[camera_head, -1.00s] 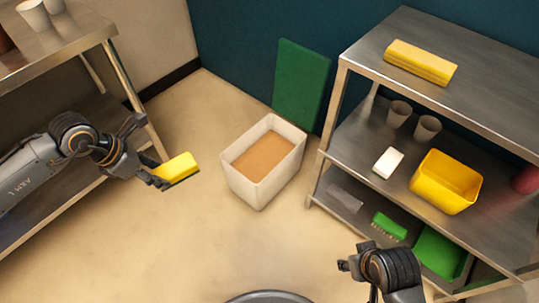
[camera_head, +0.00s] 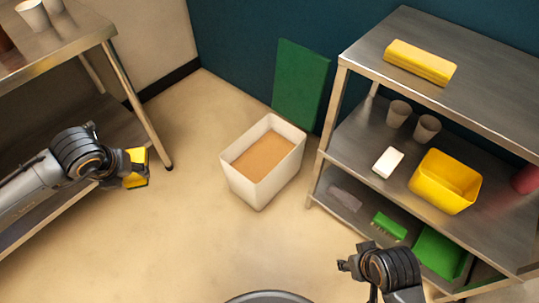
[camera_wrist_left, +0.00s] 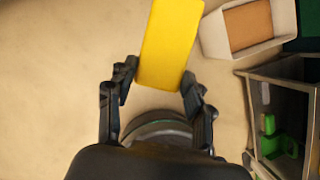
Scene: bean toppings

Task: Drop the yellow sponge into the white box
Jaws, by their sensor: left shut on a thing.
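The yellow sponge (camera_head: 136,169) has a dark green side and is held at the left of the head view. My left gripper (camera_head: 122,172) is shut on it, above the floor and left of the white box. In the left wrist view the sponge (camera_wrist_left: 168,45) sits between the fingertips of my left gripper (camera_wrist_left: 158,82). The white box (camera_head: 263,186) stands on the floor in the middle, open at the top, with a brown surface inside. It also shows in the left wrist view (camera_wrist_left: 214,37). My right gripper (camera_head: 345,266) is at the bottom right, and its fingers are too unclear to judge.
A metal shelf (camera_head: 470,72) at the right holds a yellow bin (camera_head: 445,181), cups and a green brush (camera_head: 390,226). A green board (camera_head: 301,83) leans on the wall behind the box. A metal table (camera_head: 70,42) stands at left. Floor between sponge and box is clear.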

